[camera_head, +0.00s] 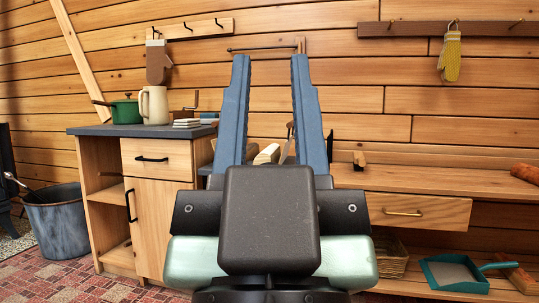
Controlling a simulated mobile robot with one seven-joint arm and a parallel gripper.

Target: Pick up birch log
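My gripper (270,60) points away from me in the middle of the head view, its two long blue fingers standing apart with nothing held between them. Beyond it, in the gap between the fingers, pale wood pieces (267,154) show on the counter. I cannot tell whether one of them is the birch log, as my gripper hides part of them. A reddish-brown, rounded wooden piece (526,173) lies on the bench at the right edge, cut off by the frame. No white-barked log is clearly visible.
A cabinet (157,160) at left carries a green pot (126,111) and a cream jug (154,105). A grey bucket (57,222) stands beside it.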

